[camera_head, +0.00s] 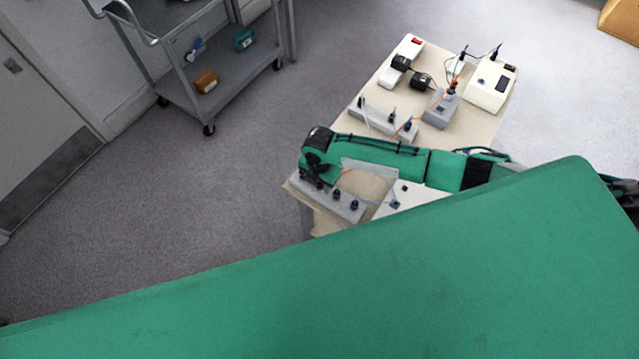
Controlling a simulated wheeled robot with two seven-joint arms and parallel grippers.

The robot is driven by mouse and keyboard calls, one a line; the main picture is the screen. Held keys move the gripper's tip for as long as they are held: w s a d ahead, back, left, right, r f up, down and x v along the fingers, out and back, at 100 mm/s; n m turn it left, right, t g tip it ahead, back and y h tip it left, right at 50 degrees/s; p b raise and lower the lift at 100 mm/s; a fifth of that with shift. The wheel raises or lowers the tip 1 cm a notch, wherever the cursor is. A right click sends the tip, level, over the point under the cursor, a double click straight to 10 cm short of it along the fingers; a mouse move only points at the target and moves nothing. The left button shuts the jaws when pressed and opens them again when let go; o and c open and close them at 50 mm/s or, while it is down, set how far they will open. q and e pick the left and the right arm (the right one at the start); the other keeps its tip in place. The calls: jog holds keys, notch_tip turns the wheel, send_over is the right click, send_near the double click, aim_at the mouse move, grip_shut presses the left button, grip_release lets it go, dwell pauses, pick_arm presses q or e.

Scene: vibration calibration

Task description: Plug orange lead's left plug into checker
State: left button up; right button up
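My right arm lies across the table from the right, and its dark gripper (316,174) is over the near left end of a grey block (328,194) with dark plugs or sockets. I cannot make out the finger gap or anything between the fingers. The thin orange lead (405,129) runs from a grey box (440,108) down to the left and passes behind my arm. Its left plug is hidden or too small to tell. A cream box with a dark display (490,86) stands at the far right; I cannot tell if it is the checker. My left gripper is not in view.
A grey cart (185,85) stands at upper left. A large green surface covers the foreground.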

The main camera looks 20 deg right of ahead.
grip_shut()
jog(key=shift+r+p, duration=0.3)
jog(key=shift+p, duration=0.15)
dwell(0.4)
jog(key=shift+r+p, duration=1.7)
